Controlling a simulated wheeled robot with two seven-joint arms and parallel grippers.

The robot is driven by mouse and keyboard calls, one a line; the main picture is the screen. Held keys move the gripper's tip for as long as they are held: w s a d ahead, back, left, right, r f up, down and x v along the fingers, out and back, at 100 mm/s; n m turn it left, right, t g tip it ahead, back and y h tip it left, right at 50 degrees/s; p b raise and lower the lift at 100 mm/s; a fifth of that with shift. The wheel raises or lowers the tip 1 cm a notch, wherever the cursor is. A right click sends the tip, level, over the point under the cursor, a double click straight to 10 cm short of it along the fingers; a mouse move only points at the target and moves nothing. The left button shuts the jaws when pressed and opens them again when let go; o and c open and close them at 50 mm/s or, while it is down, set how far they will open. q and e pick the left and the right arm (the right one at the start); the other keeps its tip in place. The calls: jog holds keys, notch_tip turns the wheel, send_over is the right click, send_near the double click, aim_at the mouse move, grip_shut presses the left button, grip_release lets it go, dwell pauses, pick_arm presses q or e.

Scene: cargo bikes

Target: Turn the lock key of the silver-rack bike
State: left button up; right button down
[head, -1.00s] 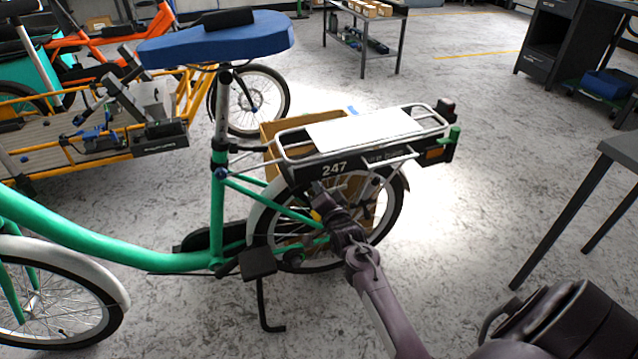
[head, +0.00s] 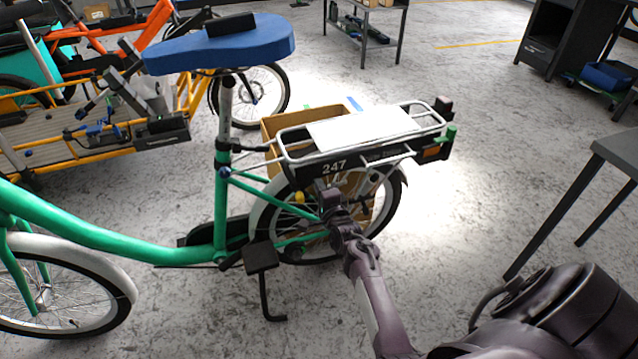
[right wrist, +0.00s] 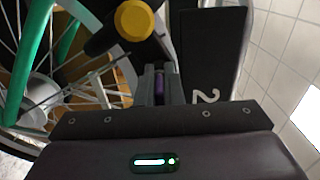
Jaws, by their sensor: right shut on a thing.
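The silver-rack bike has a green frame (head: 110,238), a blue saddle (head: 220,46) and a silver rear rack (head: 292,157) above a black panel marked 247. My right gripper (head: 327,193) is at the rear wheel, just below that panel. In the right wrist view its fingers (right wrist: 160,84) are closed on a small purple piece, which appears to be the lock key (right wrist: 159,88). A yellow knob (head: 299,197) on the wheel lock stands apart, left of the fingers; it also shows in the right wrist view (right wrist: 133,19). The lock body is mostly hidden. My left gripper is out of view.
A cardboard box (head: 275,124) stands behind the rear wheel. An orange cargo bike (head: 105,38) and a yellow-framed one (head: 80,150) are at the back left. A dark table (head: 615,150) is at the right. The floor right of the bike is clear.

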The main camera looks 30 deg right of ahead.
dwell(0.4)
jog(key=c, duration=1.6)
grip_release()
jog(key=shift+o, duration=0.2)
jog(key=shift+r, duration=0.1)
